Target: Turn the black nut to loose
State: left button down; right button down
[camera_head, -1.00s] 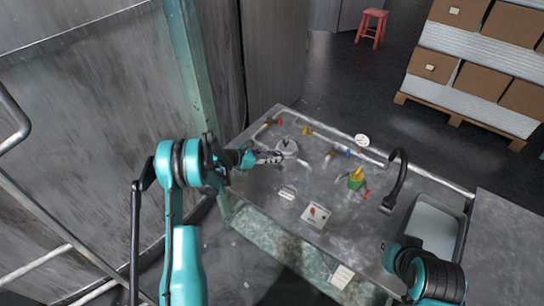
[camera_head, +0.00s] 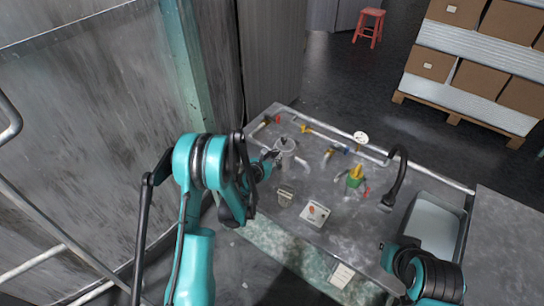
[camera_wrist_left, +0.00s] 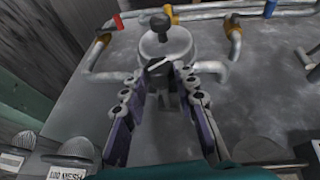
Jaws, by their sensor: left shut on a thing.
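A round glass vessel (camera_head: 286,144) stands on the grey bench at its left end. In the left wrist view it shows as a domed clear body (camera_wrist_left: 172,45) with a black knob (camera_wrist_left: 158,22) on top and glass tubes to both sides. My left gripper (camera_head: 272,156) reaches the near side of the vessel. In the left wrist view its fingers (camera_wrist_left: 160,76) are closed in on a small dark part at the vessel's front, which looks to be the black nut (camera_wrist_left: 160,66). The fingertips mostly hide it. My right arm shows at the lower right, but its gripper does not.
A clear beaker (camera_head: 285,197) and a white card (camera_head: 314,213) lie nearer the bench front. A green and yellow item (camera_head: 355,176), a black curved tap (camera_head: 398,178) and a sink (camera_head: 432,228) are to the right. Glass tubes with coloured valves run along the back.

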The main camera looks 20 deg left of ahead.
pick_arm(q)
jog(key=shift+d+n+y, duration=0.2)
jog(key=shift+n+y, duration=0.6)
jog(key=c, duration=1.5)
grip_release()
jog(key=shift+o, duration=0.2)
notch_tip(320, 180, up, 10)
